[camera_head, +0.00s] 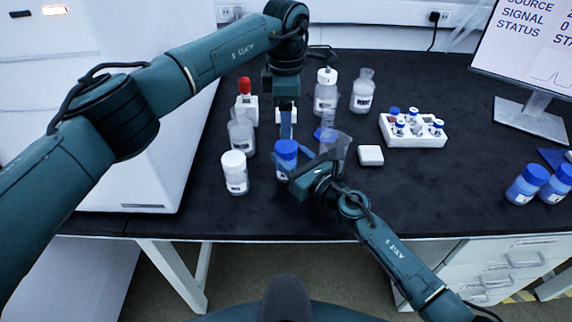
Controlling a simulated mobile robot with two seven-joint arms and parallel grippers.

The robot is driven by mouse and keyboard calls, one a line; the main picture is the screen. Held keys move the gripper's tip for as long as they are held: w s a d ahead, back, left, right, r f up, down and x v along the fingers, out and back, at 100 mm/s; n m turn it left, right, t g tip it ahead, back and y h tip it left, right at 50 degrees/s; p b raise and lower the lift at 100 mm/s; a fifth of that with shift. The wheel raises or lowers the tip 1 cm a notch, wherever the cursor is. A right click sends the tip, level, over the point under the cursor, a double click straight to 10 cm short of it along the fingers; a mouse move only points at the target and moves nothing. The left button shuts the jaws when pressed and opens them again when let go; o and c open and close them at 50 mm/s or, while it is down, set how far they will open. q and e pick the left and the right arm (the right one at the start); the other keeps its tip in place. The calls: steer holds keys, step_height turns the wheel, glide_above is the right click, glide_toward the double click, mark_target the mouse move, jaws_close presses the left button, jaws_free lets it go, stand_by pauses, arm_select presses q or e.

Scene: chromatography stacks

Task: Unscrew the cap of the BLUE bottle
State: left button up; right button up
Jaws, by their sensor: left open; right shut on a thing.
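The bottle with the blue cap (286,149) stands upright near the front middle of the black bench. Its lower body is partly hidden by my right gripper. My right gripper (287,176) comes in from the lower right and is shut on this bottle below the cap. My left gripper (286,134) hangs from above, just behind and over the blue cap. It is open; whether its fingertips touch the cap is hard to tell from this angle.
A white-capped bottle (234,173) and a clear bottle (241,133) stand to the left. Behind are a red-topped bottle (245,103) and clear bottles (326,97). A white vial rack (412,137), a small white box (370,155) and blue bottles (521,190) are to the right.

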mark_target(286, 146)
jaws_close()
arm_select(q)
steer(key=n, duration=0.8)
steer(key=shift+f+n, duration=0.1)
steer(key=shift+n, duration=0.3)
steer(key=shift+f, duration=3.9)
steer(key=shift+c, duration=0.4)
steer(key=c, duration=0.9)
steer(key=n, duration=0.3)
steer(key=shift+n, duration=0.3)
